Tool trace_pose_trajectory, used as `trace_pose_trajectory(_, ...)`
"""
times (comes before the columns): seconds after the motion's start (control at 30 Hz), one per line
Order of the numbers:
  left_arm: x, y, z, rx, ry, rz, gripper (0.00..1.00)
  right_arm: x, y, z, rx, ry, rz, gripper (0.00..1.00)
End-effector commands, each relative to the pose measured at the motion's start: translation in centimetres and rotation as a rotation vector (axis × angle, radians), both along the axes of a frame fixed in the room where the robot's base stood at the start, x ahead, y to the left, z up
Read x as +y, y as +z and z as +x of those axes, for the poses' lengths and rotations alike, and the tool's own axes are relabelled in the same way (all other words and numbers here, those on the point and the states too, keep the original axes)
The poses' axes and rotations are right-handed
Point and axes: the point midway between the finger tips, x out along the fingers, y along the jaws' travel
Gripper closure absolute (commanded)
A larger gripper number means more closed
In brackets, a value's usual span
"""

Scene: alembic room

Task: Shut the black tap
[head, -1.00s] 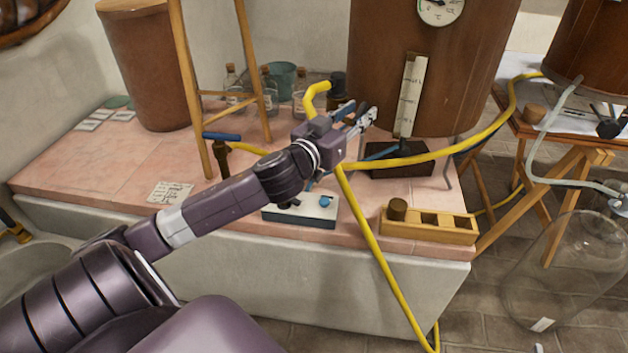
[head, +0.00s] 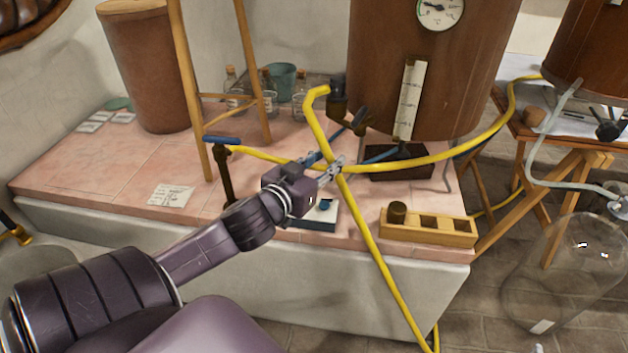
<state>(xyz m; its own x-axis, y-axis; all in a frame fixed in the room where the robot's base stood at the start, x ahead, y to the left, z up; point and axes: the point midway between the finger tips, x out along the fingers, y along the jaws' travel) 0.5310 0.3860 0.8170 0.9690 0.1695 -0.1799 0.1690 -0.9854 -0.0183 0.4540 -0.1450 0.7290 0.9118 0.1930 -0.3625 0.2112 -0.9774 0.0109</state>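My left gripper (head: 329,168) reaches over the pink tiled bench from the lower left. Its fingers are beside the yellow hose (head: 385,290) and overlap it in the picture; I cannot tell whether they touch it. The finger gap is unclear. A brown post tap (head: 224,172) with a blue lever stands left of the gripper. A black fitting (head: 610,130) shows on the right vessel. Which one is the black tap is unclear. My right gripper is out of view.
A white and blue box (head: 318,218) lies under my gripper, partly hidden. A wooden rack (head: 428,230) stands at the bench's front right. A wooden stand (head: 192,95) rises at the back left. A glass vessel (head: 565,270) is on the floor. The bench's left part is mostly clear.

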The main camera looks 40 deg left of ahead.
Motion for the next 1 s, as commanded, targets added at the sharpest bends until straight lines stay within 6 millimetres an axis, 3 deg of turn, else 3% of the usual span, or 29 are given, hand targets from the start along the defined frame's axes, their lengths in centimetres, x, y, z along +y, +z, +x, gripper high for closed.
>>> trace_pose_trajectory(0.47, -0.4, -9.2, -3.2, 0.253, 0.059, 0.016, 0.70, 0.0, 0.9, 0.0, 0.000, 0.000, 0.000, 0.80)
trace_pose_trajectory(1.0, -2.8, -18.3, -7.9, 0.532, 0.049, 0.029, 0.70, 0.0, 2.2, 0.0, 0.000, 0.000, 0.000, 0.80)
